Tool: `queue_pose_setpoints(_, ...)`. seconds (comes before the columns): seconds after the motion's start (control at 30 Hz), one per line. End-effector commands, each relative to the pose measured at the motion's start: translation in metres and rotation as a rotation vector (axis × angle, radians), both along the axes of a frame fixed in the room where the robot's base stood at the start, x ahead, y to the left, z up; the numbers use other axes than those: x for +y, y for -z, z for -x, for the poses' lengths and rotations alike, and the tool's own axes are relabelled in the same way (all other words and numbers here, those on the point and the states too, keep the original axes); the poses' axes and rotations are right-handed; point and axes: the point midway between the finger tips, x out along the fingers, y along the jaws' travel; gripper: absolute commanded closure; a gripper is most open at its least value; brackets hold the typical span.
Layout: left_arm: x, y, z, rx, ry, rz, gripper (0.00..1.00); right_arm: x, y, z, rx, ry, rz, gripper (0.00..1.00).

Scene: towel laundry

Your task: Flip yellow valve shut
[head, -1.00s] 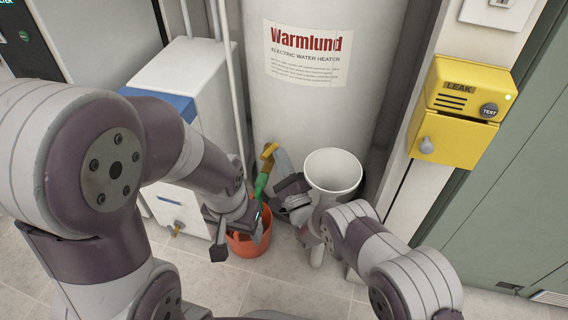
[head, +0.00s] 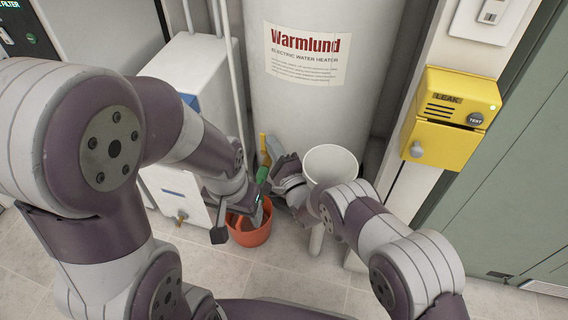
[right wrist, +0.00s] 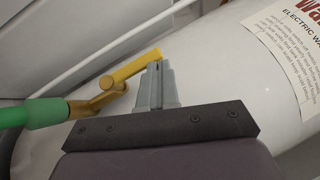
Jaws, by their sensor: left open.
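The yellow valve handle (head: 263,143) sits low at the front of the water heater (head: 318,105). In the right wrist view the handle (right wrist: 137,68) slants up to the right from a brass valve body (right wrist: 100,98), with a green hose (right wrist: 45,113) joined to it. My right gripper (head: 272,148) is beside the handle, to its right. Its fingers (right wrist: 156,72) are together, with their tips at the handle's free end; whether they touch it is unclear. My left gripper (head: 240,215) is open, over the orange bucket (head: 252,237), near the hose.
A white box unit (head: 180,190) stands on the left. A yellow leak alarm (head: 450,120) is on the right wall. Bare tiled floor (head: 310,275) lies in front.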

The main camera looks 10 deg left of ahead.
Motion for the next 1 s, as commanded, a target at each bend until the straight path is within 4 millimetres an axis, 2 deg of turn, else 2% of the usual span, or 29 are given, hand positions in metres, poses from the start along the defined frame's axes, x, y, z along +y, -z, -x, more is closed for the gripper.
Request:
queue_pose_setpoints(0.4, 0.0, 0.0, 0.0, 0.0, 0.0, 0.0, 0.31, 0.001, -0.001, 0.0, -0.002, -0.001, -0.003, 1.0)
queue_pose_setpoints(0.53, 0.0, -0.006, 0.0, 0.0, 0.0, 0.0, 0.31, -0.004, -0.001, 0.005, 0.0, -0.001, -0.001, 1.0)
queue_pose_setpoints(0.8, 0.0, -0.036, 0.0, 0.0, 0.0, 0.0, 0.31, -0.041, 0.011, 0.047, 0.005, 0.0, 0.001, 1.0)
queue_pose_setpoints(1.0, 0.0, -0.049, 0.0, 0.0, 0.0, 0.0, 0.31, -0.067, 0.023, 0.077, 0.002, 0.0, 0.001, 1.0)
